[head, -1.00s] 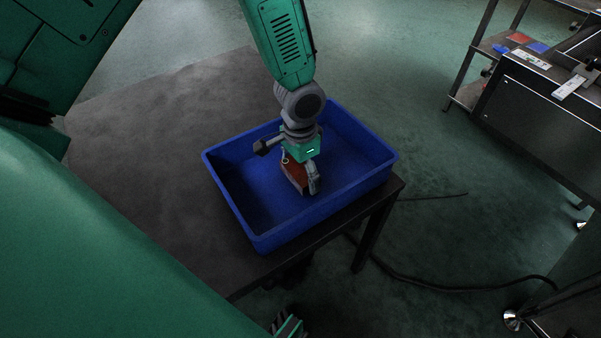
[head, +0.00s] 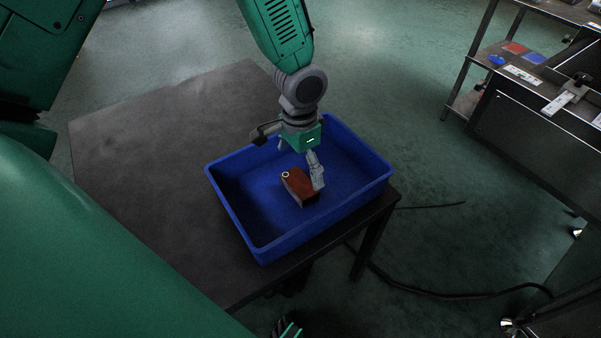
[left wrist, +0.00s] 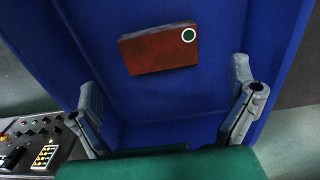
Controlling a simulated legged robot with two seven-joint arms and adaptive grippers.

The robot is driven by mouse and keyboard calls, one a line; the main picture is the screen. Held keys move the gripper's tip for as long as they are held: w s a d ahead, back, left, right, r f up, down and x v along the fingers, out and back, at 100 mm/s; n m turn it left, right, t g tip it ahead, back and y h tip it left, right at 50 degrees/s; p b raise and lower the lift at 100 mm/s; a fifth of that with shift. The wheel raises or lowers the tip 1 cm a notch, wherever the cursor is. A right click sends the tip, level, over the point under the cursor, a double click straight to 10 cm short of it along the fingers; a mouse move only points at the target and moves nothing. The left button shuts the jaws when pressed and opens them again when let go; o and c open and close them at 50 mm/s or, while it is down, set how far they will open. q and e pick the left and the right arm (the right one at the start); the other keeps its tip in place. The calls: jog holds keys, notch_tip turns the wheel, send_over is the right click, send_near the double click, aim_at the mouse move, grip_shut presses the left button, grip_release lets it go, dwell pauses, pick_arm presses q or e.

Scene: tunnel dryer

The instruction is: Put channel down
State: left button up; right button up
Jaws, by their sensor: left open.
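The channel (head: 299,187) is a reddish-brown block with a pale ring mark on one corner. It lies inside the blue bin (head: 232,217), resting on the bin floor. In the left wrist view the channel (left wrist: 158,50) lies beyond the fingertips, with blue floor around it. My left gripper (head: 300,164) is over the bin, just above the channel. Its two fingers are spread wide with nothing between them, as the left wrist view shows (left wrist: 163,82). In the head view one finger overlaps the channel's right side.
The bin stands on a dark table (head: 150,150), near its right edge. The table top left of the bin is clear. A cable (head: 440,292) lies on the green floor. A shelf rack (head: 475,75) and a dark machine (head: 530,125) stand at the right.

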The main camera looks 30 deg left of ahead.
aim_at(300, 182)
pick_arm(q)
notch_tip(300, 182, up, 5)
jog(key=shift+r+p, duration=0.1)
jog(key=shift+p, duration=0.5)
